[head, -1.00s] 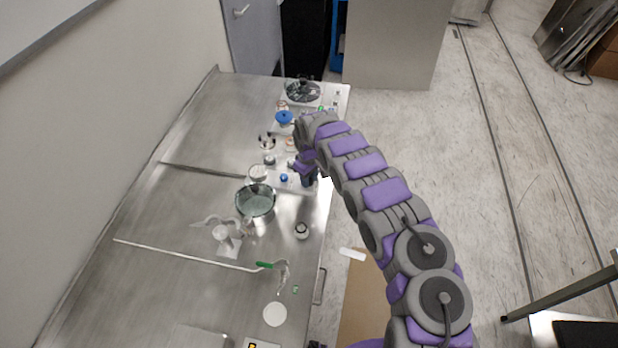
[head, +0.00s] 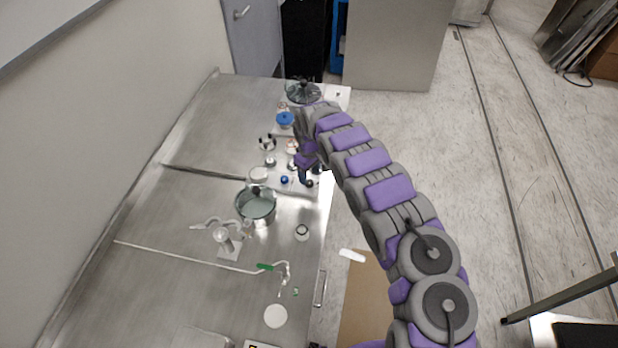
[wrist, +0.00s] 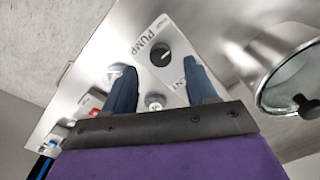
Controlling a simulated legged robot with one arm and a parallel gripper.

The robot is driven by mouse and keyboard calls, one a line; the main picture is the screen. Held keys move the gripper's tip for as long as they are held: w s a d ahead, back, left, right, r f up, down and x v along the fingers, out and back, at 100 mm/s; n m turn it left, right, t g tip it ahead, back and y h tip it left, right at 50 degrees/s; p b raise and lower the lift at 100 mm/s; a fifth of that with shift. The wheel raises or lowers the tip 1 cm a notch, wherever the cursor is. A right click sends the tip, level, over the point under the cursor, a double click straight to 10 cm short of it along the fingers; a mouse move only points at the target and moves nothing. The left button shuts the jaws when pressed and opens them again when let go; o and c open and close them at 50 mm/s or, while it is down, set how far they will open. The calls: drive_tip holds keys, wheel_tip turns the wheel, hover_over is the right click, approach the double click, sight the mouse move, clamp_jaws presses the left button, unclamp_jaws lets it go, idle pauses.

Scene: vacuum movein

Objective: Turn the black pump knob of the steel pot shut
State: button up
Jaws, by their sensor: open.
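The black pump knob (wrist: 160,54) shows in the wrist view on a pale plate marked PUMP. It is round with a light pointer mark. My gripper (wrist: 160,66) has its two blue fingers spread, with the knob just beyond and between their tips; no contact shows. In the head view my gripper (head: 306,174) points down over the right edge of the steel bench, and I cannot clearly tell the knob there from the fingers. The steel pot (wrist: 262,84) with a glass lid stands at the right in the wrist view; a pot (head: 256,220) also shows in the head view.
A small silver knob (wrist: 155,102) lies between my fingers, nearer the palm. A red part (wrist: 95,113) is at the left. On the bench, a green-handled valve (head: 265,267) and a white disc (head: 275,316) are nearer. Open floor lies right of the bench.

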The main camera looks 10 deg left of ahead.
sight(309, 181)
wheel_tip(309, 181, up, 14)
drive_tip(key=shift+a+f, duration=0.15)
drive_tip(key=shift+f, duration=0.1)
idle(0.5)
drive_tip(key=s+d+r+m+h+b, duration=0.1)
drive_tip(key=s+d+r+m, duration=0.3)
drive_tip(key=d, duration=0.5)
drive_tip(key=s+d+r+m+b, duration=0.1)
drive_tip(key=s+d+r, duration=0.4)
drive_tip(key=d, duration=0.3)
drive_tip(key=s+d+r+m+h+b, duration=0.1)
drive_tip(key=s+d+r+m, duration=0.3)
drive_tip(key=d, duration=0.5)
drive_tip(key=s+d+r+m+g+b, duration=0.1)
drive_tip(key=s+d, duration=0.2)
drive_tip(key=s, duration=0.5)
drive_tip(key=s+d+r+m+b, duration=0.1)
drive_tip(key=s+d, duration=0.1)
drive_tip(key=s, duration=0.7)
drive_tip(key=s+f+y, duration=0.1)
drive_tip(key=s+f, duration=0.1)
drive_tip(key=s, duration=0.6)
drive_tip(key=s+f+m+y+b, duration=0.1)
drive_tip(key=s+f, duration=0.2)
drive_tip(key=s, duration=0.6)
drive_tip(key=shift+d+f+g, duration=0.15)
drive_tip(key=shift+f+g, duration=0.05)
drive_tip(key=shift+g, duration=0.2)
